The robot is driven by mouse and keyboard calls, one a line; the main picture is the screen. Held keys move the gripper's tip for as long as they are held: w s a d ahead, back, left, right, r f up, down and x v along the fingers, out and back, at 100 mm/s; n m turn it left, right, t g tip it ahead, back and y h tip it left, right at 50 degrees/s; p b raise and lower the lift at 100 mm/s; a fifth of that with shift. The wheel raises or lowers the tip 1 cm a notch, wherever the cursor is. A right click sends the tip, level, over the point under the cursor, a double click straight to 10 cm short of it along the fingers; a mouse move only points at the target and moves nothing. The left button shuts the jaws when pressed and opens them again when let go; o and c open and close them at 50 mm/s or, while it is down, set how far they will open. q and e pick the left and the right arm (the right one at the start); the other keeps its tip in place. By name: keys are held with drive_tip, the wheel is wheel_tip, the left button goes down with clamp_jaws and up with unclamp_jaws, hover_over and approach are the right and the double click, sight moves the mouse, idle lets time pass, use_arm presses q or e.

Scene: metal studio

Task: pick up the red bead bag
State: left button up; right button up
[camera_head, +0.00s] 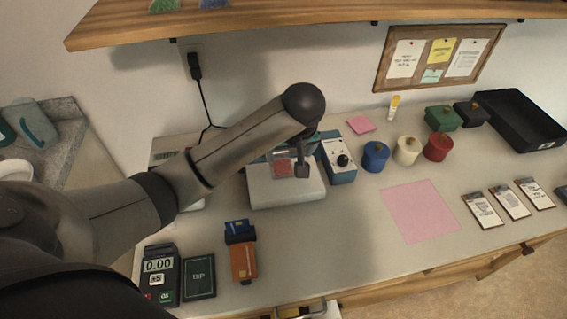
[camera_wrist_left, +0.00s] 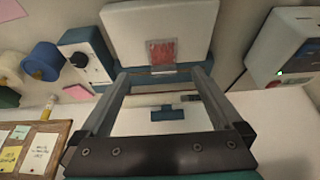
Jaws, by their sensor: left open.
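The red bead bag (camera_head: 283,169) is a small flat packet lying on the white platform of a scale-like device (camera_head: 285,194). In the left wrist view the bag (camera_wrist_left: 161,52) shows on the same device (camera_wrist_left: 190,22), just beyond my fingertips. My left gripper (camera_head: 302,168) reaches in from the left and hangs over the device, at the right side of the bag in the head view. In the wrist view the left gripper (camera_wrist_left: 160,76) has its two fingers wide apart with nothing between them. The arm hides part of the area behind the device. My right gripper is not in view.
A teal control box (camera_head: 339,160) stands close right of the device. A pink sheet (camera_head: 421,211) lies on the counter. A card reader (camera_head: 160,277) is at front left. A wooden shelf (camera_head: 300,21) overhangs the back.

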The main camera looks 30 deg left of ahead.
sight(283, 168)
use_arm(q)
drive_tip(key=b+x, duration=0.1)
drive_tip(key=x, duration=0.3)
drive_tip(key=shift+x, duration=0.8)
drive_tip(key=shift+a+f, duration=0.1)
drive_tip(key=shift+f, duration=0.05)
drive_tip(key=x, duration=0.1)
drive_tip(key=b+x, duration=0.1)
drive_tip(key=x, duration=0.1)
drive_tip(key=b+x, duration=0.1)
drive_tip(key=shift+w+a+f, duration=0.15)
drive_tip(key=shift+a, duration=0.2)
drive_tip(key=shift+w+f, duration=0.1)
drive_tip(key=shift+f, duration=0.2)
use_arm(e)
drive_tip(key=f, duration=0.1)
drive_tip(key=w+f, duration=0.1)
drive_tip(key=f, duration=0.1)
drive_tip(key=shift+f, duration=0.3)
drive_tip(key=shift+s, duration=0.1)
use_arm(q)
drive_tip(key=c, duration=1.4)
